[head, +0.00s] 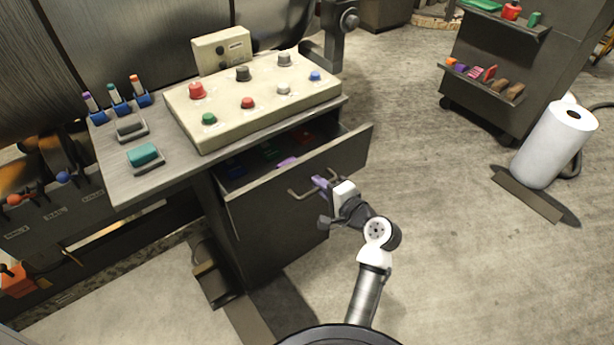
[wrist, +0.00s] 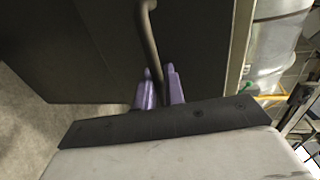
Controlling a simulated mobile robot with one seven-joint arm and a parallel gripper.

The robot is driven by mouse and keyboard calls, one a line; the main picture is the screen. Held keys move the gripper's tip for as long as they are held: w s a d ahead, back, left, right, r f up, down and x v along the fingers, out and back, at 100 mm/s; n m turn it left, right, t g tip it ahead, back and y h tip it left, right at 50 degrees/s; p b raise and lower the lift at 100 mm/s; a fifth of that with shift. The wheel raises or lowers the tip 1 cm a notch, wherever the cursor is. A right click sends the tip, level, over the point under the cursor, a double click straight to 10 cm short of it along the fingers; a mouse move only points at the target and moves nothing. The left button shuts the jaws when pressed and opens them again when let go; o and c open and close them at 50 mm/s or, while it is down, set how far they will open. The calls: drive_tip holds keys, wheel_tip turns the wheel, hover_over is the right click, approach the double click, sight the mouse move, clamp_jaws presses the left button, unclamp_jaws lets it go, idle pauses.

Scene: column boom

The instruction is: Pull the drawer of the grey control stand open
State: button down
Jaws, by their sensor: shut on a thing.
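The grey control stand (head: 265,245) stands left of centre in the head view. Its drawer (head: 300,182) is pulled partly out, and coloured items show inside it. A bar handle (head: 301,195) is fixed to the drawer front, and it also shows in the wrist view (wrist: 149,35). My gripper (head: 320,183) is at the right part of the handle. In the wrist view its purple fingers (wrist: 160,85) are shut on the handle bar, one on each side. The back of the drawer is hidden under the stand's top.
A cream button panel (head: 255,110) sits on the stand's top (head: 120,185). A dark shelf cart (head: 520,65) and a white roll (head: 553,145) stand at the right. The floor (head: 450,200) in front of the drawer and to its right is clear.

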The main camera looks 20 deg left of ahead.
drive_tip(key=f+p+v, duration=0.1)
drive_tip(key=f+v, duration=0.1)
drive_tip(key=v, duration=1)
drive_tip(key=shift+s+d+f, duration=0.3)
drive_tip(key=shift+d, duration=0.1)
drive_tip(key=c, duration=1.8)
unclamp_jaws()
drive_tip(key=shift+c, duration=0.2)
drive_tip(key=b+v, duration=0.1)
drive_tip(key=v, duration=1.2)
drive_tip(key=shift+s+d, duration=0.2)
drive_tip(key=shift+d, duration=0.1)
